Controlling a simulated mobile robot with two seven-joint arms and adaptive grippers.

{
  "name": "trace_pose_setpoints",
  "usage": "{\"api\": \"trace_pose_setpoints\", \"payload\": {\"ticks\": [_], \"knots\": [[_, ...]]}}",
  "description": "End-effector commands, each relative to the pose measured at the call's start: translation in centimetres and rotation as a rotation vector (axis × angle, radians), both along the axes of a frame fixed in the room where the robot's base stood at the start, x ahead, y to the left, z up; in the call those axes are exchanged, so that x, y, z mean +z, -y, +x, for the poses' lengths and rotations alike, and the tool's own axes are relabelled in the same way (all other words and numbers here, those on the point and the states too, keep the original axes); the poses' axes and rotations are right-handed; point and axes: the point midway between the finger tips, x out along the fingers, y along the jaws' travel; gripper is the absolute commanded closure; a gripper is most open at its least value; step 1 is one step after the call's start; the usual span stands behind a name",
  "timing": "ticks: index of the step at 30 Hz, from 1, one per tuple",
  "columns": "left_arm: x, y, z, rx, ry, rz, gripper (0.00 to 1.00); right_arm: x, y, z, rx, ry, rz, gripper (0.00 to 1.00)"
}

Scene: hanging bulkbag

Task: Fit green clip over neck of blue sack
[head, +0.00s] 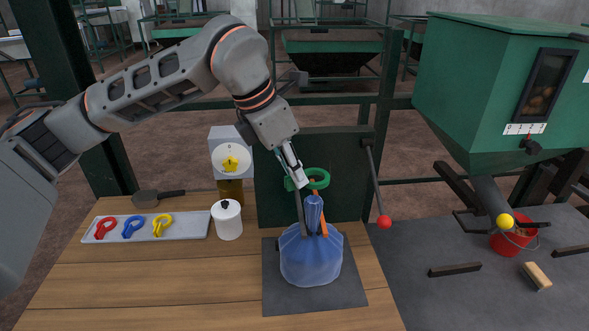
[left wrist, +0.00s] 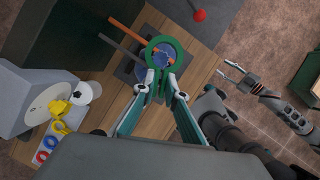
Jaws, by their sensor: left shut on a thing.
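My left gripper (head: 294,176) is shut on the green clip (head: 319,181), a ring held roughly level. The blue sack (head: 311,262) stands on a dark mat, its gathered neck (head: 314,212) pointing up. In the head view the clip is just above the neck's top, apart from it as far as I can tell. In the left wrist view my left gripper (left wrist: 158,90) holds the clip (left wrist: 180,57), and blue sack shows through the ring. My right gripper (left wrist: 231,73) shows small at the right there; its jaw state is unclear.
A dark bar and an orange bar (head: 323,222) stand beside the neck. A red-knobbed lever (head: 383,221) is to the right. A tray (head: 180,232) with red, blue and yellow clips, a white pot (head: 227,220) and a dial scale (head: 230,160) are left. The front wooden table (head: 150,290) is clear.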

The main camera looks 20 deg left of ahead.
Motion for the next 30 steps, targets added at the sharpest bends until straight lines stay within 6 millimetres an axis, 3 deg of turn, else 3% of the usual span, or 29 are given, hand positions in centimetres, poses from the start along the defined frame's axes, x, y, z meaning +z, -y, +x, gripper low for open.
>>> {"api": "trace_pose_setpoints", "payload": {"ticks": [8, 30], "knots": [[-1.4, 0.0, 0.0, 0.0, 0.001, 0.0, 0.99, -0.1, -0.5, 0.3, 0.009, 0.015, 0.006, 0.6], [-4.8, 0.0, 0.0, 0.0, 0.0, 0.0, 0.99, -3.1, -0.1, -0.1, 0.007, -0.001, -0.002, 0.6]]}}
